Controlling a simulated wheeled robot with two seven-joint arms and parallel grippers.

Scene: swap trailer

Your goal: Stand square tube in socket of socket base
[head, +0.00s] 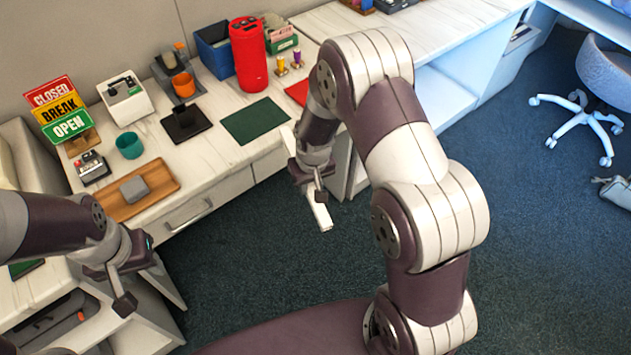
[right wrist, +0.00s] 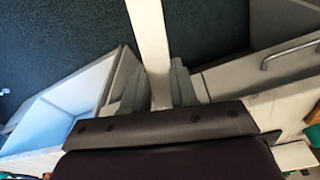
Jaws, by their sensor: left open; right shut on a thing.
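A white square tube (head: 319,212) hangs from my right gripper (head: 313,182), tilted, over the floor in front of the counter. In the right wrist view the tube (right wrist: 150,50) runs up the picture from between the fingers (right wrist: 160,92), which are shut on it. My left gripper (head: 124,285) is at the lower left, apart from the counter items, open and empty. A black square piece with a raised part (head: 186,122) on the counter may be the socket base; I cannot make out a socket opening in it.
A wooden tray (head: 165,184) with a grey block (head: 133,189), a teal cup (head: 130,146) and a white box (head: 122,100) stand on the counter. A green mat (head: 254,121) lies bare near a red cylinder (head: 248,55). A drawer handle (head: 188,216) sticks out in front.

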